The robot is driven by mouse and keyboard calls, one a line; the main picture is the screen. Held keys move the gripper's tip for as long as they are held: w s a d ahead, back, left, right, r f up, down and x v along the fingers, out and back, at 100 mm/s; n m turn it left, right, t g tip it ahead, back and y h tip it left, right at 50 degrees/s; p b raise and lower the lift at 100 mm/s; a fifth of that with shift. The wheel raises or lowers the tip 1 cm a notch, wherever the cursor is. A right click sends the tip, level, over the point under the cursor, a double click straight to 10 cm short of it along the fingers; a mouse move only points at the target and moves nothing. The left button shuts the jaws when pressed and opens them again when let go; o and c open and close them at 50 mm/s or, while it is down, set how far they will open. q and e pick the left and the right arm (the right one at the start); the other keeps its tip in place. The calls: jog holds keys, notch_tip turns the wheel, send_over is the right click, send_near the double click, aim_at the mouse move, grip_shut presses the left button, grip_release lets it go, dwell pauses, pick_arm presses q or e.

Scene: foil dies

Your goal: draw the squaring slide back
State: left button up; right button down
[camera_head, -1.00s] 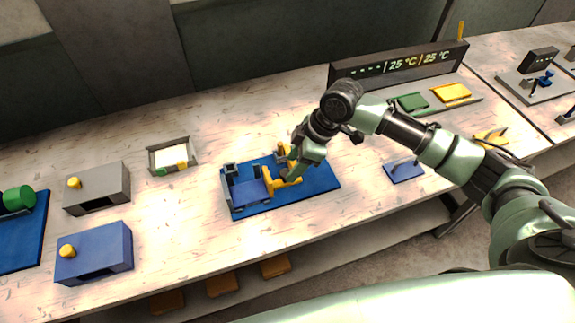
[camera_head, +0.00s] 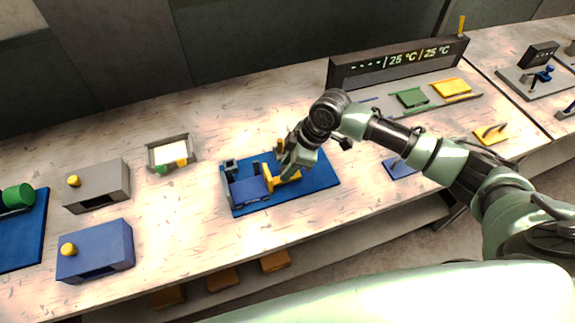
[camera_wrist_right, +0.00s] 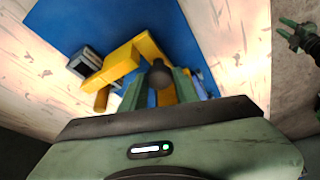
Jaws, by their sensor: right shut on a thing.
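The squaring slide, a yellow angled piece (camera_head: 268,176), sits on a blue base plate (camera_head: 318,176) beside a blue block (camera_head: 248,189). My right gripper (camera_head: 285,174) is down at the yellow piece and partly hides it. In the right wrist view, the yellow slide (camera_wrist_right: 122,62) shows ahead of the fingers, and a dark round knob (camera_wrist_right: 159,76) sits between the fingertips (camera_wrist_right: 160,88). The gripper is shut on that knob. A green gripper, apparently my left one (camera_wrist_right: 289,32), shows at the upper right of the wrist view, its prongs apart. The head view does not show it.
A grey box (camera_head: 97,186) and a blue box (camera_head: 96,252) with yellow knobs stand at the left. A dark temperature display (camera_head: 395,65) stands at the back. Bare table lies around the plate.

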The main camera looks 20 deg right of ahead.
pick_arm(q)
jog(key=shift+w, duration=0.3)
dwell(0.9)
pick_arm(e)
jog(key=shift+w, duration=0.1)
